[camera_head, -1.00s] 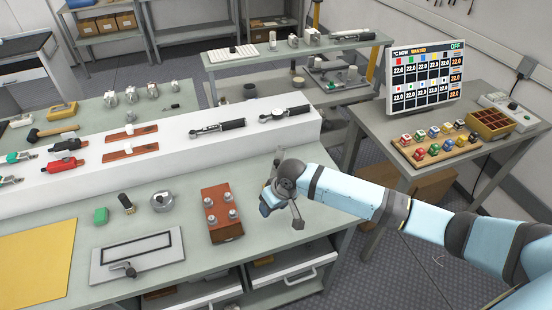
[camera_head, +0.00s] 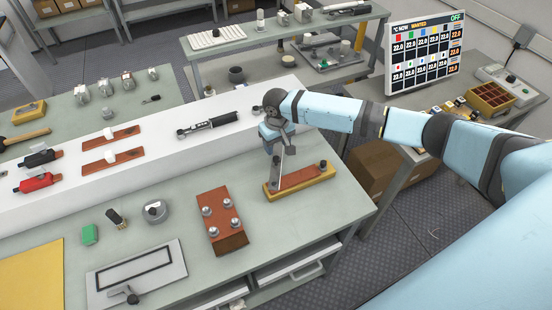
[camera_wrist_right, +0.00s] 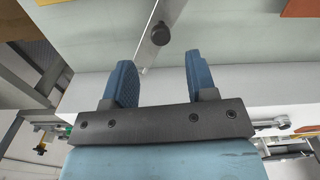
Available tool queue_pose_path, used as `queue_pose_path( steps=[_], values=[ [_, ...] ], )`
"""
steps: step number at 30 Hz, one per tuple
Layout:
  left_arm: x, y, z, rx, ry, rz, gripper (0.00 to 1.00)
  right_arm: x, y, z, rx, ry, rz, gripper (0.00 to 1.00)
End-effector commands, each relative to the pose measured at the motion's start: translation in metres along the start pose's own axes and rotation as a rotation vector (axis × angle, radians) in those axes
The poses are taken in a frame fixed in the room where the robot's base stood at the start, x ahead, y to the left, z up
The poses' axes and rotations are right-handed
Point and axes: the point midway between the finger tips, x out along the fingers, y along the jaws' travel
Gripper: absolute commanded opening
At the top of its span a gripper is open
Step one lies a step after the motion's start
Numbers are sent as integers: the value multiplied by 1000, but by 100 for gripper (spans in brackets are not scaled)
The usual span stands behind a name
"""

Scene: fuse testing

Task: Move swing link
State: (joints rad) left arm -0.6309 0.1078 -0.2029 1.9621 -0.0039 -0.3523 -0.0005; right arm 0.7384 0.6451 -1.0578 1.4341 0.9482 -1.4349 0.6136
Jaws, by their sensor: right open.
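The swing link (camera_head: 282,163) is a thin metal bar at the left part of a red-brown board on a yellow base (camera_head: 310,191), at the table's right side. Its upper end is close below my right gripper (camera_head: 277,150). In the right wrist view the swing link (camera_wrist_right: 163,22) is a flat grey strip with a black knob (camera_wrist_right: 160,34). Its end reaches toward the gap between the blue fingers of my right gripper (camera_wrist_right: 158,66). The fingers are wide apart, with clear space on both sides of the strip. My left gripper is not in view.
A red-brown block with metal posts (camera_head: 223,220) stands left of the yellow base. The raised white shelf (camera_head: 170,155) behind carries a black torque wrench (camera_head: 208,125). A display (camera_head: 425,53) stands on the right table. Bare table lies in front of the yellow base.

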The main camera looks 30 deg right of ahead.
Motion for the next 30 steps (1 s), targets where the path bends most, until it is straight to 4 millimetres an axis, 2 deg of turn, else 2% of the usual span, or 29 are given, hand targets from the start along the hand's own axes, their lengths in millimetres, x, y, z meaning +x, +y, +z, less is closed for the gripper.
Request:
queue_pose_path(
  steps=[1,4,12,18,28,29,30],
  values=[
    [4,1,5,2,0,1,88,15,0,0,1,-2,1,52],
    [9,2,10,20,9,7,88,39,0,0,0,0,1,52],
    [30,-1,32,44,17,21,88,72,0,-1,-1,2,0,52],
    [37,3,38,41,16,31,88,80,0,-1,-1,2,0,52],
    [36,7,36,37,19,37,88,80,0,0,0,2,0,52],
    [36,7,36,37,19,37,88,80,0,0,0,2,0,47],
    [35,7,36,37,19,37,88,80,0,0,0,2,0,38]
  ],
)
